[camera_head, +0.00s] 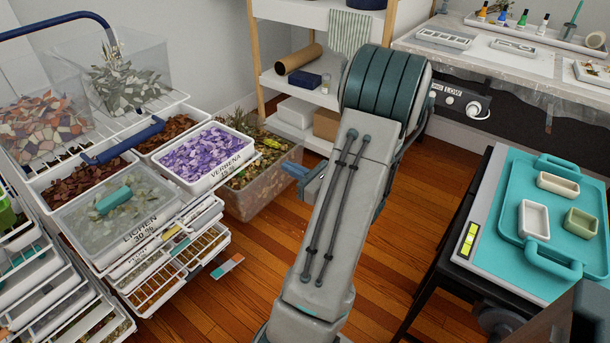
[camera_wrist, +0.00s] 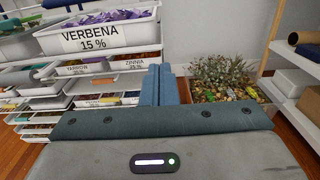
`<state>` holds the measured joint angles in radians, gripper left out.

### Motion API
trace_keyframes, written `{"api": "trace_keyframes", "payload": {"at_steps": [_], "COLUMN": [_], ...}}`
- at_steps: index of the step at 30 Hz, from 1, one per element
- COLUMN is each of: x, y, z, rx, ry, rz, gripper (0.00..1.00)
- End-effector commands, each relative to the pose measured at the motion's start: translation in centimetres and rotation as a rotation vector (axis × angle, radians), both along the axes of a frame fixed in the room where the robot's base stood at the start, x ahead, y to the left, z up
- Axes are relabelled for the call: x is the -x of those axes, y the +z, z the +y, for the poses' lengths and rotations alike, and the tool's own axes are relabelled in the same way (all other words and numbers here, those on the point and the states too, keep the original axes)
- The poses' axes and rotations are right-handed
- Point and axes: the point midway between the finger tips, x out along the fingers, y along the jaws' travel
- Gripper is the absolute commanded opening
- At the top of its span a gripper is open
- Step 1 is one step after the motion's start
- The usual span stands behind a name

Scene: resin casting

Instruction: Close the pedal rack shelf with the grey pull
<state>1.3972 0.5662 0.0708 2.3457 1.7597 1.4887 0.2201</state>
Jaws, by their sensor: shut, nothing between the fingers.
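The wire pedal rack (camera_head: 140,270) stands at the left, with stacked white shelves of petals and chips. Its upper shelf bears the verbena bin (camera_head: 205,165) and the lichen bin (camera_head: 118,215) and sticks out toward the room. Lower shelves show beneath it, labelled yarrow, zinnia and peony in the wrist view. I cannot clearly make out which shelf carries the grey pull. My gripper (camera_wrist: 161,85) has its two blue fingers pressed together and empty. In the wrist view the fingers point forward, just right of the rack's shelves. In the head view my arm partly hides the gripper.
A clear planter box (camera_head: 262,180) stands on the floor behind the rack, right of my fingers in the wrist view. A wooden-post shelf unit (camera_head: 295,75) is at the back. A teal tray (camera_head: 510,190) lies on the right table.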

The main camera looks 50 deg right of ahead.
Motion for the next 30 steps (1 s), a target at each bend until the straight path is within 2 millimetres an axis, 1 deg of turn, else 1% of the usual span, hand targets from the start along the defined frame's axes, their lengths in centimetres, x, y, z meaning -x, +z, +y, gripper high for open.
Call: {"api": "trace_keyframes", "payload": {"at_steps": [1,6,9,12,18,25,26,30], "x": [-1.0,-4.0,-5.5,-6.5,-7.3,-7.3,-7.3,-7.3], "y": [0.0,-0.1,0.0,0.0,0.0,0.0,0.0,0.0], "z": [0.1,0.3,0.3,0.3,0.4,0.4,-0.1,0.2], "rx": [0.000,0.001,0.001,0.002,0.001,0.001,0.002,0.001], "ry": [0.004,0.005,0.005,0.004,0.004,0.003,0.002,0.001], "rz": [-0.001,-0.001,-0.001,-0.001,0.000,0.000,0.000,0.000], "gripper": [0.00,0.00,0.00,0.00,0.00,0.00,0.00,0.00]}}
